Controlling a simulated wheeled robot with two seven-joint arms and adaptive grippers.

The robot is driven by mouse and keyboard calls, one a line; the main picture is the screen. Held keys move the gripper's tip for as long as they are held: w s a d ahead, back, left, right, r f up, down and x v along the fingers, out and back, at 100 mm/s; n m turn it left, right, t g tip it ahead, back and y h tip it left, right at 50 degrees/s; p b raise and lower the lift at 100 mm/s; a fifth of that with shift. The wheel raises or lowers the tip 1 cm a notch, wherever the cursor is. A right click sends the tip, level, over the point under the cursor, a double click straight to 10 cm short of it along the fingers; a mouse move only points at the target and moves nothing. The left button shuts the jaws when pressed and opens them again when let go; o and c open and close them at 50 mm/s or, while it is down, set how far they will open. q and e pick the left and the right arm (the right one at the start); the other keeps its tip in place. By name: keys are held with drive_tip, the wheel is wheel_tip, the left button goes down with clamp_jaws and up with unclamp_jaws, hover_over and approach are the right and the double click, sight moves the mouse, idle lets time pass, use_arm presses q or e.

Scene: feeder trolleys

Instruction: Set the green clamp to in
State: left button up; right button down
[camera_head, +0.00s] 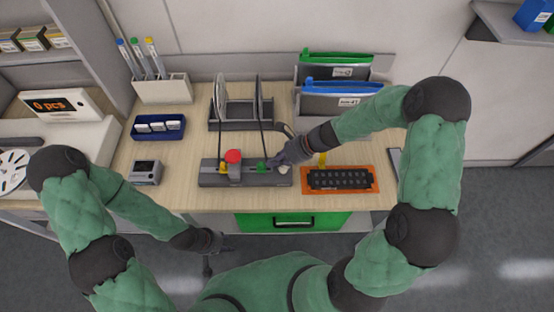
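The green clamp (262,166) is a small green piece on the right half of a grey fixture (211,179) on the wooden table. A red knob (233,156) and a small yellow piece (222,168) stand on the fixture's left half. My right gripper (277,160) is at the fixture's right end, just right of the green clamp; I cannot tell whether they touch or whether its fingers are open. A pale round part (284,169) shows below it. My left gripper (215,243) hangs in front of the table, away from the fixture, its fingers too small to read.
An orange tray with a black keypad-like block (340,179) lies right of the fixture. A dark blue box (158,127) and a small grey device (146,172) lie left. A rack (241,126) with upright plates stands behind. A green drawer (293,222) is below the table edge.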

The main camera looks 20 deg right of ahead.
sight(261, 166)
drive_tip(key=a, duration=0.2)
drive_tip(key=w+a, duration=0.1)
drive_tip(key=a, duration=0.2)
drive_tip(key=shift+w, duration=0.15)
idle(0.4)
